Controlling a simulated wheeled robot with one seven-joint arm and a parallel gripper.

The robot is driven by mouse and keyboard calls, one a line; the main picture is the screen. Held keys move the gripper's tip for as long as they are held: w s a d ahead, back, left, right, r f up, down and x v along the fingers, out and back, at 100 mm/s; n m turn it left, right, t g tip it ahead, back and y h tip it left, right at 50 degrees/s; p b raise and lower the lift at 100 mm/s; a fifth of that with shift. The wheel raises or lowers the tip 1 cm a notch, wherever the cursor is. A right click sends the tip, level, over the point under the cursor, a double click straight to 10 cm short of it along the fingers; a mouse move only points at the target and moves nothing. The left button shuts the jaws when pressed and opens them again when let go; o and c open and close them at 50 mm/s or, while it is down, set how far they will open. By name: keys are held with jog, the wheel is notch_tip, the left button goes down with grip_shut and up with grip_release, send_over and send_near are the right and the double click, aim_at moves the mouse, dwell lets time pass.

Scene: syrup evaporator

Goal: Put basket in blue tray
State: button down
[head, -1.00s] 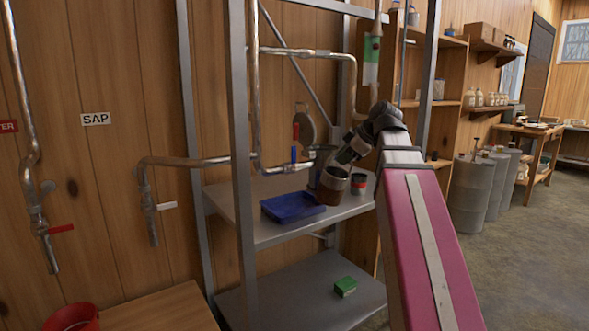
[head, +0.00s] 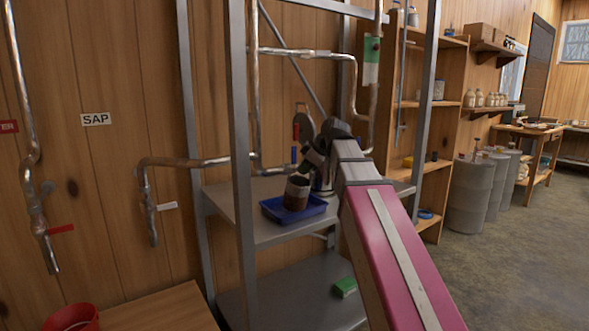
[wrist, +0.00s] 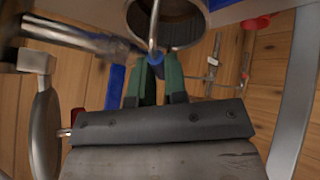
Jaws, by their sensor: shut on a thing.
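The basket (head: 296,193) is a brown cylinder with a paler upper rim. In the head view it is over the blue tray (head: 271,208) and covers part of it; whether it touches the tray floor I cannot tell. In the wrist view its open mouth (wrist: 203,24) and thin wire handle show at the top. My gripper (wrist: 160,72) has green fingers shut on that handle. In the head view my arm reaches in from the right, with the hand just above and right of the basket. The tray lies on the metal rack's middle shelf.
Rack posts (head: 240,150) stand in front of and beside the shelf. Pipes with red and blue valve handles (head: 294,154) run behind the tray. Bare shelf (head: 240,200) shows left of the tray.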

aim_at(291, 177)
jog(key=w+a+h, duration=0.1)
jog(key=w+a+g+h, duration=0.1)
jog(key=a, duration=0.1)
jog(key=shift+w+r+g, duration=0.3)
jog(key=shift+r, duration=0.1)
jog(key=shift+a+f, duration=0.15)
jog(key=shift+a, duration=0.1)
jog(key=shift+s+d+f, duration=0.1)
jog(key=shift+f, duration=0.6)
jog(key=c, duration=1.1)
grip_release()
jog(key=shift+f, duration=0.1)
jog(key=shift+c, duration=0.2)
jog(key=v, duration=1.2)
jog(key=shift+r, duration=0.2)
